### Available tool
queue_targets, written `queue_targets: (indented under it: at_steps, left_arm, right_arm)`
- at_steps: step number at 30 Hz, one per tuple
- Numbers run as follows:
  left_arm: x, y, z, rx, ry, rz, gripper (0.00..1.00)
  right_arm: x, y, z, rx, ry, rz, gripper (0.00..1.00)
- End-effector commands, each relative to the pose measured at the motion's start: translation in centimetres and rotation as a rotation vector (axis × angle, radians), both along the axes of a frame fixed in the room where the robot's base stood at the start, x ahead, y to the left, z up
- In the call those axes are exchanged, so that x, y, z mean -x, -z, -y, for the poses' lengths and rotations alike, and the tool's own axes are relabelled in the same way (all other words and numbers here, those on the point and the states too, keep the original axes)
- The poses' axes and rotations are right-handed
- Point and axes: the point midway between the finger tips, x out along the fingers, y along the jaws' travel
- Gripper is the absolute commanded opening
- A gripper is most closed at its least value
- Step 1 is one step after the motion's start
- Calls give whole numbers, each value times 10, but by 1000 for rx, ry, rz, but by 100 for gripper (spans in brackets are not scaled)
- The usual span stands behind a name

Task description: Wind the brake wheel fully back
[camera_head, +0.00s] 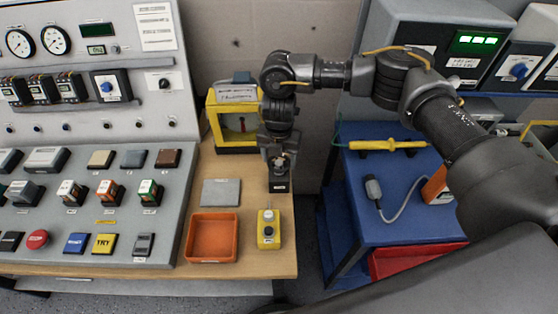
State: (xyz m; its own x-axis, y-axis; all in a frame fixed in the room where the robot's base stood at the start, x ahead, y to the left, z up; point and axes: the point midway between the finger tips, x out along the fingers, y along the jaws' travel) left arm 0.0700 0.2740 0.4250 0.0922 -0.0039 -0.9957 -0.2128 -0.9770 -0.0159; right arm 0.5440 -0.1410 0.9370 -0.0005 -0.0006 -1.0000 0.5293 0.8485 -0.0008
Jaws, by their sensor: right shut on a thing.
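My right gripper (279,158) points down at the back right of the wooden bench. It is shut on a small knob-like part on top of a dark block (279,182) with a white label on its front. I take this part to be the brake wheel; the fingers hide most of it, and I cannot tell how far it is turned. My left gripper is not in view.
An orange tray (212,238), a grey plate (221,192) and a yellow box with a round knob (268,230) are on the bench. A yellow case (233,118) stands behind. A grey control console (90,200) fills the left. A blue cart (385,215) stands right, beyond a gap.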

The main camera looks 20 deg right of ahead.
Motion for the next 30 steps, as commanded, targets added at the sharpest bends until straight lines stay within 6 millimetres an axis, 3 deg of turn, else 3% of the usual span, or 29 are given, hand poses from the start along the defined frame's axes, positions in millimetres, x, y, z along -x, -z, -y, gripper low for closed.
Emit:
queue_targets:
  at_steps: [12,29,30]
  left_arm:
    - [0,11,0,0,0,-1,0]
    - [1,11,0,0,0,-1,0]
    - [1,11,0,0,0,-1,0]
  right_arm:
    - [-1,0,-1,-2,-187,2,42]
    - [-1,-1,-1,-2,-214,2,42]
    - [-1,-1,-1,-2,-214,2,70]
